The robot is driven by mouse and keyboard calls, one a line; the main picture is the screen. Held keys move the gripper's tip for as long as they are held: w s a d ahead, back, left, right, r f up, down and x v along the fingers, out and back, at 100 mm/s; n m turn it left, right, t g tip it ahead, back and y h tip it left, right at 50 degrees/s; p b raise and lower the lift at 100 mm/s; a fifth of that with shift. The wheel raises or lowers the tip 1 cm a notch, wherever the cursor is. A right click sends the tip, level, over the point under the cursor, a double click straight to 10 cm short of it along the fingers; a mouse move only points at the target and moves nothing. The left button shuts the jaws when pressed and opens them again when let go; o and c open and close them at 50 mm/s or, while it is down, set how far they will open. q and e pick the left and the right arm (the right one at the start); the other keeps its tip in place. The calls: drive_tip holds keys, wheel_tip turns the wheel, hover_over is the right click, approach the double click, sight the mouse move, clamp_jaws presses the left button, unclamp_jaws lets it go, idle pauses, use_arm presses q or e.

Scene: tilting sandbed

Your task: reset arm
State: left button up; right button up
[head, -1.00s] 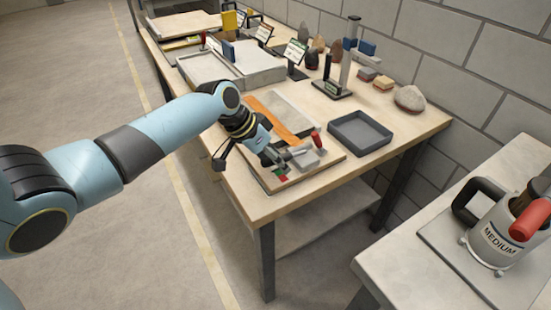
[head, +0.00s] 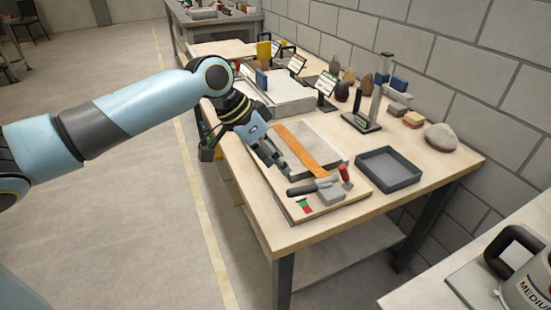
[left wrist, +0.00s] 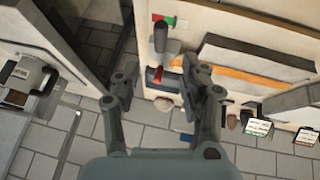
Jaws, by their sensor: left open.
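My left gripper (head: 274,158) hangs over the wooden board (head: 352,200) at the near end of the workbench, beside the orange strip (head: 300,143). Its two fingers stand wide apart in the left wrist view (left wrist: 164,88), with nothing held between them. A tool with a dark handle (head: 303,188) lies on the board just beyond the fingertips; its handle also shows in the left wrist view (left wrist: 160,38). My right gripper is in neither view.
A small grey block (head: 331,196) and a red-handled tool (head: 345,176) are on the board. An empty dark tray (head: 388,168) stands right of it. Stones, sign cards and a stand (head: 378,95) line the wall side. A jug (head: 525,285) stands on another table, lower right.

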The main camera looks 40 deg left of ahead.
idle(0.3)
use_arm(q)
drive_tip(key=s+d+f+g+y, duration=0.1)
drive_tip(key=s+d+f+y, duration=0.1)
drive_tip(key=s+d, duration=0.7)
drive_tip(key=s+a+r+n+y, duration=0.2)
drive_tip(key=s+r+n+y, duration=0.1)
drive_tip(key=s, duration=0.9)
wheel_tip(320, 180, down, 32)
drive_tip(key=s+a+g+b, duration=0.2)
drive_tip(key=b, duration=0.4)
drive_tip(key=s+a+f+b, duration=0.1)
drive_tip(key=s+f+b, duration=0.4)
drive_tip(key=s+f, duration=1.3)
wheel_tip(320, 180, down, 2)
drive_tip(key=shift+f+g, duration=0.2)
drive_tip(key=shift+g, duration=0.2)
